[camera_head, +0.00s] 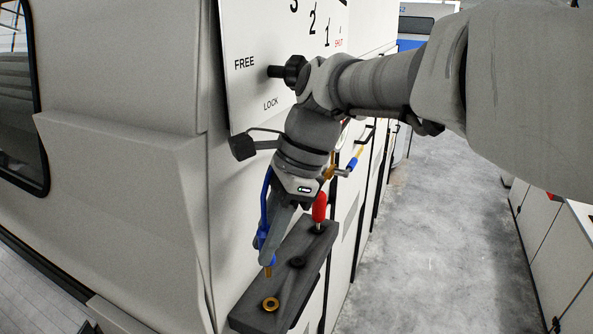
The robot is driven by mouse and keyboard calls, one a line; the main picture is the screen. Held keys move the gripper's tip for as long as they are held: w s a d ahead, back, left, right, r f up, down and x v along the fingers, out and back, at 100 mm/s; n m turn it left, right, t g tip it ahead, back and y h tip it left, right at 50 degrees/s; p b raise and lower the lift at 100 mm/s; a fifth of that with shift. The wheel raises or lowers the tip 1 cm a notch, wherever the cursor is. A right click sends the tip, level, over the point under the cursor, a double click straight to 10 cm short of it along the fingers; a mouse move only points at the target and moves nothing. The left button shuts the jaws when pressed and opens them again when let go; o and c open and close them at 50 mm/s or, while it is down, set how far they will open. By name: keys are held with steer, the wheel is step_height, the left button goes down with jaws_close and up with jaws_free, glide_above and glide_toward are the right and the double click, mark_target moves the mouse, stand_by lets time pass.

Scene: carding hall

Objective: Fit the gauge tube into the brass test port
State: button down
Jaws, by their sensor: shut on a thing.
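My gripper (268,247) points down over the left part of a dark shelf-like block. It is shut on the gauge tube, which has a blue body (264,212) and a brass lower tip (268,271). The gripper's fingers hide part of the tube. The brass test port (270,304) is a gold ring with a dark centre in the near end of the block. The tube's tip shows just above the port in the picture and looks apart from it; the exact height gap cannot be told.
The dark block (252,313) also has a black round fitting (297,262) and a red-handled tool (319,207) standing at its far end. A black knob (290,72) and a black lever (243,147) stick out from the machine. The grey floor (420,230) at right is clear.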

mark_target(269, 275)
steer(key=shift+r, duration=0.1)
steer(key=shift+f+b, duration=1.65)
steer(key=shift+f, duration=1.3)
steer(key=shift+p, duration=0.7)
steer(key=shift+f+b, duration=1.4)
steer(key=shift+f, duration=0.95)
steer(key=c, duration=0.6)
jaws_free()
steer(key=shift+r, duration=0.1)
steer(key=v, duration=1.7)
steer(key=shift+w+d+r+p, duration=0.1)
steer(key=shift+w+d+p, duration=0.1)
steer(key=shift+p, duration=0.15)
steer(key=shift+s, duration=0.1)
